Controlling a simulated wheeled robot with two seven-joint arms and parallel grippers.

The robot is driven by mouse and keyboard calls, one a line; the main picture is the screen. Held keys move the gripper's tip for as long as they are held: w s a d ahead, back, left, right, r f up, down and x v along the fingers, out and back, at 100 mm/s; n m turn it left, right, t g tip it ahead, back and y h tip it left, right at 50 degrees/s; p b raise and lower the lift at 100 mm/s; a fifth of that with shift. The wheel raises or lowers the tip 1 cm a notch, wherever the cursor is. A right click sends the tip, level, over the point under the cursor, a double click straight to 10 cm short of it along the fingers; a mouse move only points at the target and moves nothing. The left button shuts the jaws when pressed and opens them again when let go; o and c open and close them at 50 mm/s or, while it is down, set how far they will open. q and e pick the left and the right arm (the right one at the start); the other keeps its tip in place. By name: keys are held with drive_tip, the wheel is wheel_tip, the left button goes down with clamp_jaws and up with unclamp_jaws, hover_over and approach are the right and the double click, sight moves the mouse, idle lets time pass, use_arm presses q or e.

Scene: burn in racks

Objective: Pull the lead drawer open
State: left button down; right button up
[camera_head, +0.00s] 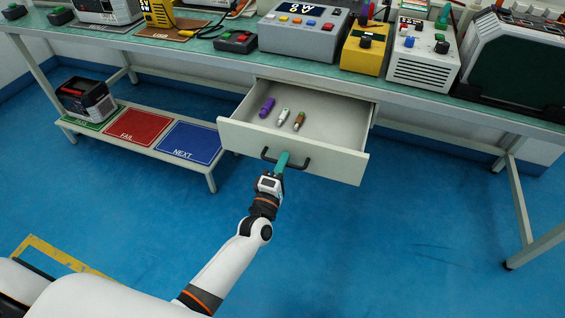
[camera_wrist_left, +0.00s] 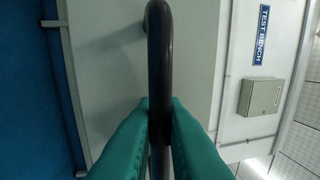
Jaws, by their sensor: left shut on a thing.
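The lead drawer (camera_head: 335,163) stands pulled out from under the bench in the head view. Inside it lie a purple item (camera_head: 267,107), a white-grey one (camera_head: 283,116) and a brown one (camera_head: 299,121). Its dark bar handle (camera_head: 303,163) is on the front face. My left gripper (camera_head: 282,160) is at the middle of this handle. In the left wrist view its green fingers (camera_wrist_left: 160,115) are shut on the dark handle (camera_wrist_left: 160,50), one on each side. The drawer front (camera_wrist_left: 105,60) fills the area behind it. My right gripper is not in view.
The green-topped bench (camera_head: 200,45) carries several devices, including a grey box (camera_head: 303,40) and a yellow one (camera_head: 364,50). A low shelf (camera_head: 190,163) with red and blue mats stands left of the drawer. The blue floor in front is clear.

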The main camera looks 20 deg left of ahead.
use_arm(q)
drive_tip(key=shift+s, duration=0.25)
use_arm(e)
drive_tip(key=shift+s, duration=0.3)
use_arm(q)
drive_tip(key=c, duration=1.6)
unclamp_jaws()
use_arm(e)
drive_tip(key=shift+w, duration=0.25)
use_arm(q)
drive_tip(key=shift+s, duration=0.1)
drive_tip(key=shift+s+a+f, duration=0.1)
drive_tip(key=shift+s+f, duration=0.3)
drive_tip(key=shift+s, duration=1.55)
drive_tip(key=shift+s+a+f, duration=0.1)
drive_tip(key=shift+s+f, duration=0.25)
drive_tip(key=shift+s, duration=1.55)
drive_tip(key=shift+s+f, duration=0.4)
drive_tip(key=shift+s, duration=1.55)
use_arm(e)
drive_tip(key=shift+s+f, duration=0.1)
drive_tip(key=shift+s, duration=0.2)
